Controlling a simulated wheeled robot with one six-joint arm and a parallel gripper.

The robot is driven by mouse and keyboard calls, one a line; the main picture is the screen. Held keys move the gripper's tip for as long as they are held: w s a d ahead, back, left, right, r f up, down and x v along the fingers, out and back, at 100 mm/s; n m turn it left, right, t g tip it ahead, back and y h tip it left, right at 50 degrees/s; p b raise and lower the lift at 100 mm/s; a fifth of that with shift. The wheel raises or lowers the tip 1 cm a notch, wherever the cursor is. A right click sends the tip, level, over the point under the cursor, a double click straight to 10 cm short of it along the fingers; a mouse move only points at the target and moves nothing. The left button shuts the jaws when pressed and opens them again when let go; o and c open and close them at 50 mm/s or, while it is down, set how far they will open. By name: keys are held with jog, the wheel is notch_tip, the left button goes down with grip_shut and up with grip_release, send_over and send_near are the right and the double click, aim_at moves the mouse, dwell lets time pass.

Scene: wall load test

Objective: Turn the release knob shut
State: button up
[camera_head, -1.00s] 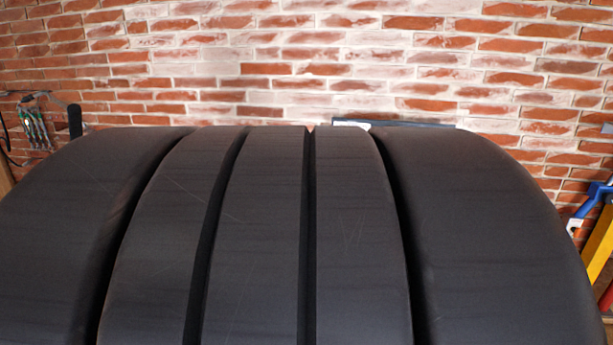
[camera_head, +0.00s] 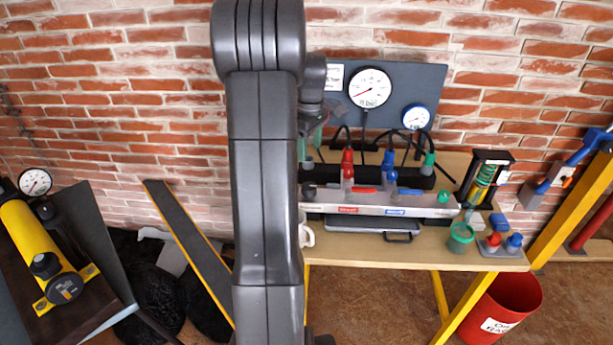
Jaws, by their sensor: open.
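My arm rises through the middle of the head view and hides part of the bench behind it. My gripper (camera_head: 334,108) shows only in small part, dark against the grey gauge panel (camera_head: 420,80); it looks open, its fingertips are hard to make out, and I see nothing held. I cannot tell for sure which part is the release knob. A black knob (camera_head: 45,264) sits on the yellow cylinder (camera_head: 38,245) at the left, far from my gripper. A small dark knob (camera_head: 309,190) sits at the left end of the bench manifold (camera_head: 420,208), below my gripper.
The wooden bench (camera_head: 475,258) carries red (camera_head: 347,165) and blue (camera_head: 389,165) fittings, a green cup (camera_head: 461,238) and a spring unit (camera_head: 484,178). A white gauge (camera_head: 370,88) hangs behind. A yellow post (camera_head: 575,220) and a red bin (camera_head: 503,305) stand right.

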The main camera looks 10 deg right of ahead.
aim_at(309, 186)
jog(key=f, duration=0.6)
jog(key=f+p, duration=0.1)
jog(key=f, duration=0.6)
jog(key=shift+s+a+f, duration=0.1)
jog(key=shift+s, duration=0.1)
jog(key=c, duration=1)
